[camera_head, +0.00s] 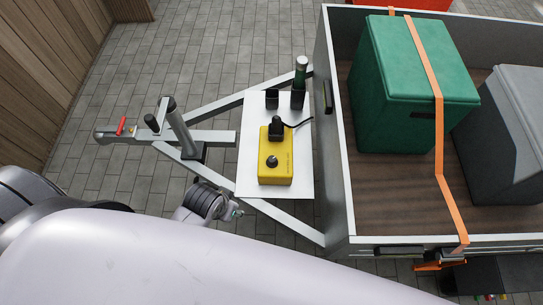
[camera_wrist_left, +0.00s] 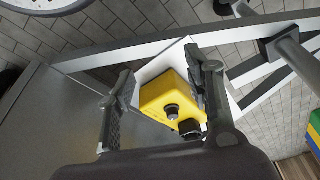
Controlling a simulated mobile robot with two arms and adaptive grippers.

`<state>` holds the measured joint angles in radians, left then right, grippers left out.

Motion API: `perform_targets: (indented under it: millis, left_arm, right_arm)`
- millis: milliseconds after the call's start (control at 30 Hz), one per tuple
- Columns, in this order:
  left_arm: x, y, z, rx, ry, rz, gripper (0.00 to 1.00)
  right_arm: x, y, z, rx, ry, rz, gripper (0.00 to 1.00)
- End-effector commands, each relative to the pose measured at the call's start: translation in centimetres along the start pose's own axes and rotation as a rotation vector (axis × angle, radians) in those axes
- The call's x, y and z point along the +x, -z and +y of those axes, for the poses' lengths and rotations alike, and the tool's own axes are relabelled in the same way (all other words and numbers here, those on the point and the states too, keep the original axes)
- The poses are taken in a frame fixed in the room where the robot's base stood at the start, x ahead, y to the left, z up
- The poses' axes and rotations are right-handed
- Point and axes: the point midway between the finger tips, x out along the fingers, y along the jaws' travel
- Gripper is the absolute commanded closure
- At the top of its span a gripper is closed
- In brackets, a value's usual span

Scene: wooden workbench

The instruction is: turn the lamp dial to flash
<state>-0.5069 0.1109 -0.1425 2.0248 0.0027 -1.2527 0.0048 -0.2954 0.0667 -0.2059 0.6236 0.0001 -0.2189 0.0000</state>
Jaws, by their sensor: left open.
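The yellow lamp box (camera_head: 284,174) lies on a white plate (camera_head: 247,172) on the trailer drawbar. Its small dark round dial (camera_head: 272,161) faces up, and a black plug (camera_head: 276,130) with a cable is at its far end. In the left wrist view, the box (camera_wrist_left: 155,96) and dial (camera_wrist_left: 171,111) show between the fingers of my left gripper (camera_wrist_left: 160,64). The gripper is open and empty, with the box beyond the fingers. The dial's markings are too small to read. In the head view I cannot make out the left fingers. My right gripper does not show.
The trailer wall (camera_head: 326,120) stands just right of the plate. A green box (camera_head: 395,95) under an orange strap and a grey box (camera_head: 510,130) sit inside. A dark holder with a green-topped handle (camera_head: 301,72) and the jockey post (camera_head: 180,130) stand nearby.

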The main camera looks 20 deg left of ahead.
Motion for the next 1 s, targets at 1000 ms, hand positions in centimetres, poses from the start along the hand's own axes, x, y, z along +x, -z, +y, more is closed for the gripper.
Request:
perform_targets:
  millis: [1000]
  left_arm:
    - [-2.7,17.8,5.3,-0.219,-0.111,-0.149,0.53]
  right_arm:
    - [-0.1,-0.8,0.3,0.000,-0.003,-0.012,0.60]
